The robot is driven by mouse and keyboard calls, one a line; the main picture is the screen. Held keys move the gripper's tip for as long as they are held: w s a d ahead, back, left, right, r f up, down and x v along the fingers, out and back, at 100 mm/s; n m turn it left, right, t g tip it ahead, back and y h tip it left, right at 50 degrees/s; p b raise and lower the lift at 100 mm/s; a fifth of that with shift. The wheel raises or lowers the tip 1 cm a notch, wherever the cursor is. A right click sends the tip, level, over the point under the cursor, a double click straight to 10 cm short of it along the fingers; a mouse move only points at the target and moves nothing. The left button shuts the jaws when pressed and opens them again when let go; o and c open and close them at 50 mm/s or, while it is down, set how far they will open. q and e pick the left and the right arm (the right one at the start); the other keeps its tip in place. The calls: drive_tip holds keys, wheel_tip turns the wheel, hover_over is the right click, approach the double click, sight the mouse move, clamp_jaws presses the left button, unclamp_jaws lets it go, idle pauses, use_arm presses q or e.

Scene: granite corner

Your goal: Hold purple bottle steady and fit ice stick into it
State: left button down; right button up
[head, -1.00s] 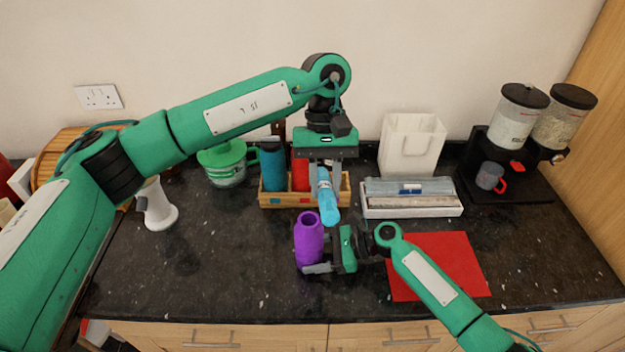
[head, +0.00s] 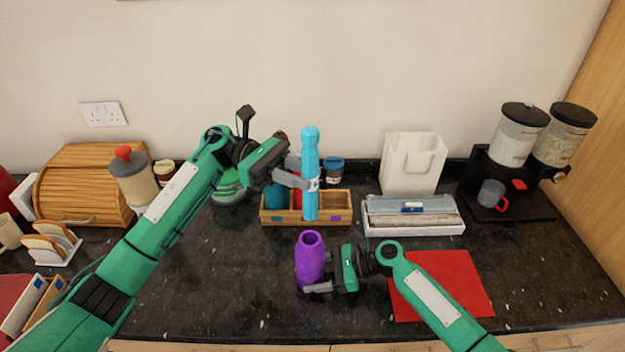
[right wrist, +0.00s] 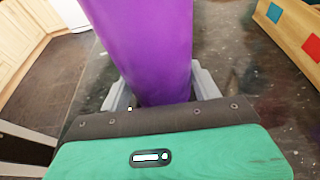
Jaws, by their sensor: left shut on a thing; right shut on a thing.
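The purple bottle (head: 310,257) stands upright on the dark counter with its open mouth facing up. My right gripper (head: 318,287) is shut on its lower body from the right; the bottle also fills the middle of the right wrist view (right wrist: 150,50) between the fingers. The light-blue ice stick (head: 310,170) is upright in my left gripper (head: 308,181), which is shut on its middle from the left. In the head view the stick's lower end is above the bottle mouth in the picture, with a gap between them.
A wooden box (head: 290,218) with compartments stands behind the bottle. A red mat (head: 450,285) lies to the right. A white tray (head: 415,228), a white bag-shaped holder (head: 412,165) and dispensers (head: 518,135) line the back. The counter left of the bottle is clear.

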idle(0.4)
use_arm(q)
hover_over(302, 235)
drive_tip(key=shift+f, duration=2.85)
drive_tip(key=shift+d+f, duration=0.1)
drive_tip(key=shift+f, duration=5.2)
drive_tip(key=c, duration=1.1)
unclamp_jaws()
drive_tip(key=shift+f, duration=0.1)
drive_tip(key=v, duration=1.2)
